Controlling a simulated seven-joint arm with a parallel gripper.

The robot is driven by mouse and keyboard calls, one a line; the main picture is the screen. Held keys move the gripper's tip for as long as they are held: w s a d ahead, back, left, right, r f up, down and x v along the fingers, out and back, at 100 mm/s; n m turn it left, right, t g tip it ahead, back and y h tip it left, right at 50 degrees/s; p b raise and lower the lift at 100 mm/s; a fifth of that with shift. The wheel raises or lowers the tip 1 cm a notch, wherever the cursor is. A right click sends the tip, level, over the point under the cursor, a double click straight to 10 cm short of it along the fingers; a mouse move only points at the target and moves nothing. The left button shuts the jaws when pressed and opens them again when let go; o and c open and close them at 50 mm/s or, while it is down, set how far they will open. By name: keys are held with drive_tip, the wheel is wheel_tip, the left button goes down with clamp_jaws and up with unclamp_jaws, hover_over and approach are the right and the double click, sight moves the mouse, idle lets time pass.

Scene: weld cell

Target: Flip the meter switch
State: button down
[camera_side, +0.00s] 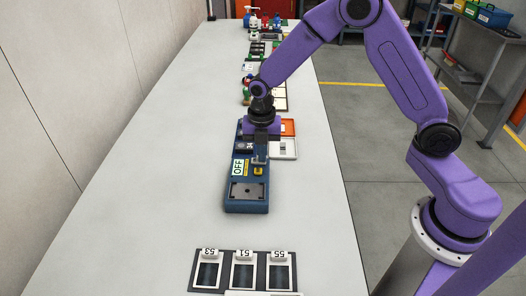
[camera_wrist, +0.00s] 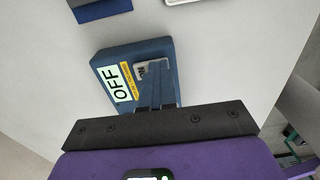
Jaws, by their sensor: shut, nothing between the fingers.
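A long blue meter unit (camera_side: 246,195) lies on the table, with a pale label reading OFF (camera_side: 238,167) and a small yellow part (camera_side: 258,170) on top. My gripper (camera_side: 259,160) is shut and empty, pointing down over the unit beside the OFF label. In the wrist view the blue unit (camera_wrist: 110,59) shows the OFF label (camera_wrist: 118,82), a yellow strip and a grey plate with lettering. My fingertips (camera_wrist: 161,78) are close to that plate and partly cover it. I cannot tell whether they touch the unit. The switch lever cannot be made out clearly.
An orange tray (camera_side: 288,127) and a white tray (camera_side: 284,150) sit right of my gripper. A dark frame with white numbered cards (camera_side: 243,272) lies at the near end. Several small items line the far table. Table surface left of the unit is clear.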

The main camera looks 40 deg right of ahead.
sight(257, 159)
drive_tip(key=shift+w+a+f, duration=0.1)
drive_tip(key=shift+w+a, duration=0.35)
drive_tip(key=shift+a, duration=0.1)
wheel_tip(257, 159, up, 14)
idle(0.5)
drive_tip(key=shift+d, duration=0.1)
drive_tip(key=shift+s+d+r, duration=0.2)
drive_tip(key=shift+s+d, duration=0.25)
drive_tip(key=shift+d, duration=0.1)
